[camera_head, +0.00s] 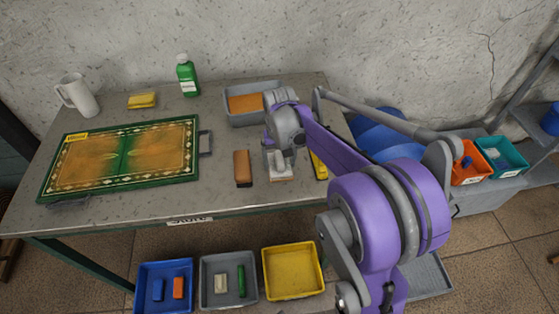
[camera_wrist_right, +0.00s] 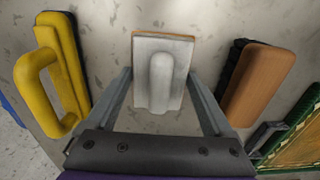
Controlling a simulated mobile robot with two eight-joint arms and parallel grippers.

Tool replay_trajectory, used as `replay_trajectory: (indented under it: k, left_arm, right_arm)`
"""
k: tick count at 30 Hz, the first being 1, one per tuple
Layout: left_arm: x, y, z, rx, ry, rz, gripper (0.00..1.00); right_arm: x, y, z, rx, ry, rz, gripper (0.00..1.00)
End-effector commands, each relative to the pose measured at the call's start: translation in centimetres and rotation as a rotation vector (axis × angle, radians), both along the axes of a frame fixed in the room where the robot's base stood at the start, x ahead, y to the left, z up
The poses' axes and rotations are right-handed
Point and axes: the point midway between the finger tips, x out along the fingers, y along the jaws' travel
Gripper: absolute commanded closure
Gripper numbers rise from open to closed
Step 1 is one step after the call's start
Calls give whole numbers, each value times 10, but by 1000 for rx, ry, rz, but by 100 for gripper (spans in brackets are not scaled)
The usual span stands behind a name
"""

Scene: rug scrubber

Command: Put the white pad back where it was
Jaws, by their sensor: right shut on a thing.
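The white pad (camera_head: 283,177) is at the right part of the table, directly under my right gripper (camera_head: 279,158). In the right wrist view the pad (camera_wrist_right: 160,55) is a white block with a raised rounded handle and a thin orange-brown edge at its far side. The fingers of my right gripper are on both sides of it and shut on it. The pad is at or very near the tabletop; I cannot tell whether it touches. My left gripper is out of view.
A brown brush (camera_head: 242,168) lies left of the pad, and a yellow-handled brush (camera_head: 318,165) close on its right. A grey tray (camera_head: 230,118) with an orange block stands behind. The rug (camera_head: 123,158) covers the table's left. Bins, including a yellow one (camera_head: 292,270), sit below.

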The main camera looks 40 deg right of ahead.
Motion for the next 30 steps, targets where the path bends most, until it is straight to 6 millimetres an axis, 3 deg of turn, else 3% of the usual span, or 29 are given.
replay_trajectory:
  k: [4, 5, 7, 17, 30]
  left_arm:
    - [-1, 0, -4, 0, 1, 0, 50]
    - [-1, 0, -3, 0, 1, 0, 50]
    - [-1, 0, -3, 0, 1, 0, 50]
    - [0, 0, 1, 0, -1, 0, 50]
    - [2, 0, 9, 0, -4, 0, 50]
  right_arm:
    - [0, 0, -4, 0, 0, 0, 85]
    - [0, 0, -4, 0, 0, 0, 10]
    - [0, 0, -3, 0, 0, 0, 0]
    - [0, 0, 5, 0, 0, 0, 0]
    - [-1, 0, 91, 0, 0, -1, 0]
